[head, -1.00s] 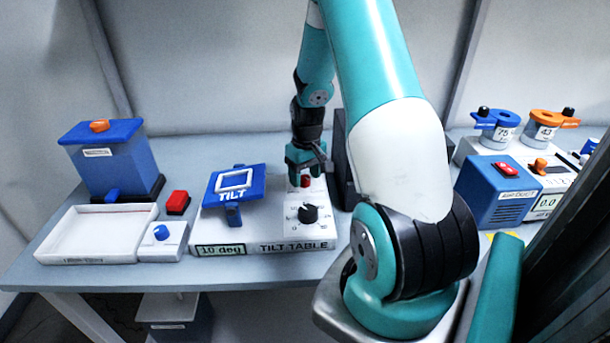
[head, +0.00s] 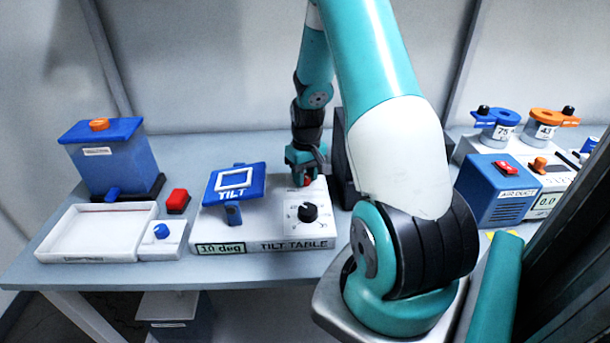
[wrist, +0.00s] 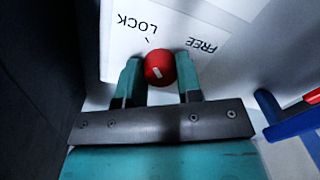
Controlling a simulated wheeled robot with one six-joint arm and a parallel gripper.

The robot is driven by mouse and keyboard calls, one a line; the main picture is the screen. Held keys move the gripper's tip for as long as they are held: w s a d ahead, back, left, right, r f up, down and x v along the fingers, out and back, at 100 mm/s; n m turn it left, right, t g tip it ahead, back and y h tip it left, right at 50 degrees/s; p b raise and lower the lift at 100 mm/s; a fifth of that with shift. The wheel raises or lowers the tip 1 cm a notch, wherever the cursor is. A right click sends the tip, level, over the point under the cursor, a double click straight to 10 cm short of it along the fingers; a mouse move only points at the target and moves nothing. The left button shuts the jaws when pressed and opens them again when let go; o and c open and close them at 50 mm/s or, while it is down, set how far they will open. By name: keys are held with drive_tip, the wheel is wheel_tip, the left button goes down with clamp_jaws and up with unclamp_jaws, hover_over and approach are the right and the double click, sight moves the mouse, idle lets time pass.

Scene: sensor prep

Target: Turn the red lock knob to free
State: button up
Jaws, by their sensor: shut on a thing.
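The red lock knob (wrist: 159,68) sits between the two teal fingers of my gripper (wrist: 160,82) in the wrist view. The fingers are shut on it from both sides. A short white mark shows on the knob's face. The printed words LOCK and FREE stand on the white panel (wrist: 125,50) beyond it, LOCK to the left and FREE to the right. I cannot tell for sure which word the mark points to. In the head view my gripper (head: 305,172) is over the back of the tilt table (head: 265,225), and the red knob (head: 307,181) is partly hidden under it.
A black dial (head: 308,212) sits in front of the red knob. The blue tilt platform (head: 222,192) stands to its left, above a 10 deg readout (head: 220,248). A dark upright block (head: 343,155) is close on the right of my gripper.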

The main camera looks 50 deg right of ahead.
sight(306, 178)
drive_tip(key=m, duration=0.4)
drive_tip(key=shift+m, duration=0.3)
drive_tip(key=m, duration=0.4)
drive_tip(key=shift+m, duration=0.3)
drive_tip(key=m, duration=0.4)
drive_tip(key=shift+w+a, duration=0.1)
drive_tip(key=shift+m, duration=2)
drive_tip(key=shift+h, duration=0.3)
drive_tip(key=o, duration=0.9)
drive_tip(key=shift+o, duration=0.2)
drive_tip(key=shift+r, duration=0.15)
wheel_tip(306, 178, up, 17)
drive_tip(key=shift+s+b, duration=0.4)
